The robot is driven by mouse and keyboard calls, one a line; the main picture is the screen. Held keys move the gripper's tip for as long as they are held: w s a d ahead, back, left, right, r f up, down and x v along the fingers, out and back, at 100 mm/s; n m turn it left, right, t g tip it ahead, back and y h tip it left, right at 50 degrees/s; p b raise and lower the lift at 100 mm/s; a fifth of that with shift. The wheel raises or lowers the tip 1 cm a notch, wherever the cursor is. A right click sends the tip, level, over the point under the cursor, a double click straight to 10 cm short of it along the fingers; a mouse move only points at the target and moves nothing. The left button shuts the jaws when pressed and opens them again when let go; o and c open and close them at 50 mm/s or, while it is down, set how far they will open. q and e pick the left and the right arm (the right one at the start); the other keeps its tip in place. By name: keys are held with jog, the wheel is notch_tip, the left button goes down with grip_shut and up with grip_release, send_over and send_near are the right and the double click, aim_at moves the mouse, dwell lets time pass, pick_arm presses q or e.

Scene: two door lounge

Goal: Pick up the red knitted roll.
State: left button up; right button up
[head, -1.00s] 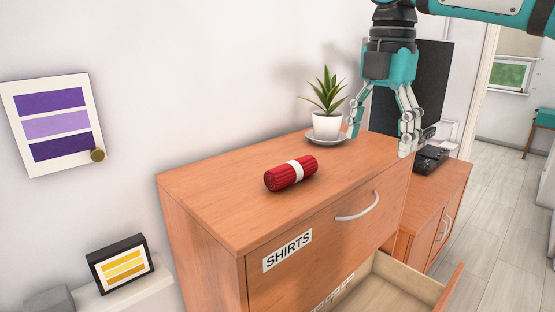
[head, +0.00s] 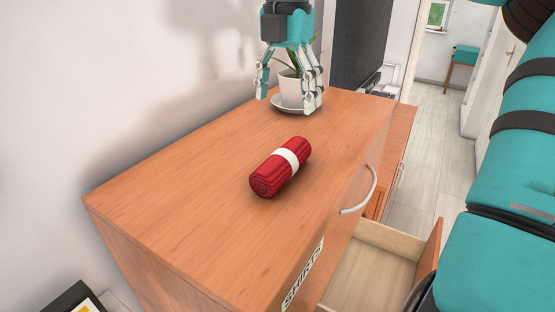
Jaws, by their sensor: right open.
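The red knitted roll (head: 270,175) with a white band around its middle lies on its side on top of the wooden dresser (head: 190,190). My right gripper (head: 287,103) points down with its fingers apart and empty. In the picture it is above and beyond the roll, in front of the potted plant, and apart from the roll. My left gripper is not in the head view.
A plant in a white pot (head: 291,88) on a saucer stands at the dresser's far end, partly hidden by my gripper. An open, empty-looking drawer (head: 370,272) juts out at the front right. The dresser top around the roll is clear.

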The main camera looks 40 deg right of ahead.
aim_at(283, 152)
notch_tip(283, 152, down, 8)
jog(key=shift+f+p, duration=0.15)
jog(key=shift+p, duration=0.6)
jog(key=f, duration=0.1)
jog(key=f+p, duration=0.1)
jog(key=f, duration=0.1)
jog(key=f+p, duration=0.1)
jog(key=shift+s+a+f, duration=0.15)
jog(key=shift+a+f, duration=0.2)
jog(key=shift+a, duration=0.05)
jog(key=shift+f, duration=0.35)
jog(key=shift+r, duration=0.1)
jog(key=c, duration=1.3)
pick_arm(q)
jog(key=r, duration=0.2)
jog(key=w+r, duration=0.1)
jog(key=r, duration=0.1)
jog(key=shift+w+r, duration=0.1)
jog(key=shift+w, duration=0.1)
